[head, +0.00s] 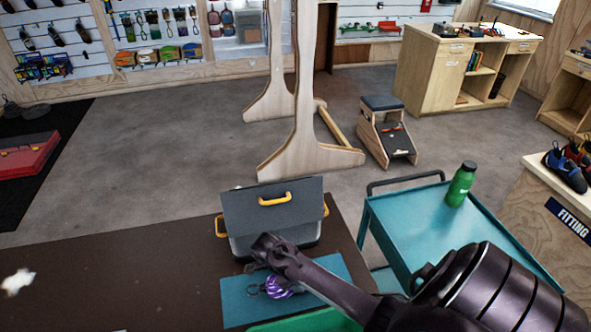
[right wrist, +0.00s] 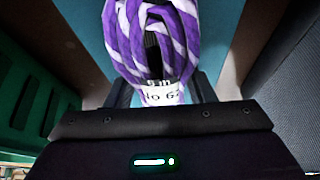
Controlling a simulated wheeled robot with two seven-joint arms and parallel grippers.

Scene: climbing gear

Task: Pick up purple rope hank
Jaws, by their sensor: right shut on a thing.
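The purple and white rope hank (head: 283,291) is over the teal mat (head: 237,301) on the dark table, partly hidden by my right arm. In the right wrist view, the looped rope (right wrist: 150,35) fills the upper middle, with a white printed band (right wrist: 163,95) at its lower end. My right gripper (head: 262,272) comes in from the right and is shut on the hank; its dark fingers (right wrist: 160,97) flank the band. I cannot tell whether the hank touches the mat. My left gripper is not in view.
A grey case (head: 275,207) with yellow handles stands just behind the mat. A green container (head: 315,322) is at the near edge. A teal cart (head: 405,215) with a green bottle (head: 461,184) stands to the right. The table's left side (head: 110,275) is mostly clear.

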